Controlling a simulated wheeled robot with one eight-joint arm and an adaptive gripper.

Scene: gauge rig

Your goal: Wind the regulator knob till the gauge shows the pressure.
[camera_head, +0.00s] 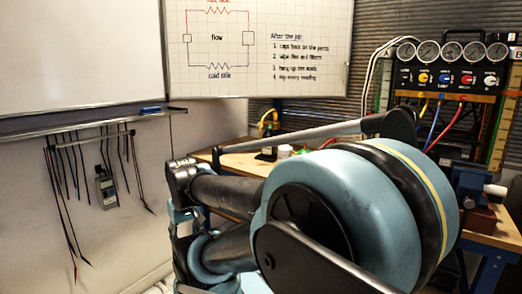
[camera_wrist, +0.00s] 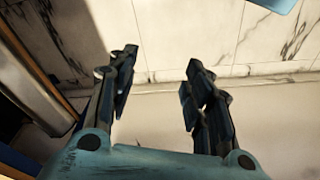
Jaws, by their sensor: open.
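A black gauge panel (camera_head: 452,77) stands at the back right in the head view. It has a row of several round dials (camera_head: 452,54) with coloured knobs below, among them a yellow knob (camera_head: 423,78), a blue knob (camera_head: 444,79) and a red knob (camera_head: 467,80). The dial readings are too small to read. I cannot tell which knob is the regulator knob. In the wrist view my gripper (camera_wrist: 158,72) is open and empty, with its fingers well apart. It faces pale tiles and floor, away from the panel.
My own arm fills the middle of the head view and hides much of the wooden workbench (camera_head: 485,238). Yellow, blue and red hoses hang below the panel. A vise (camera_head: 470,190) stands on the bench at right. A whiteboard (camera_head: 258,47) and hanging test leads (camera_head: 62,190) are at left.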

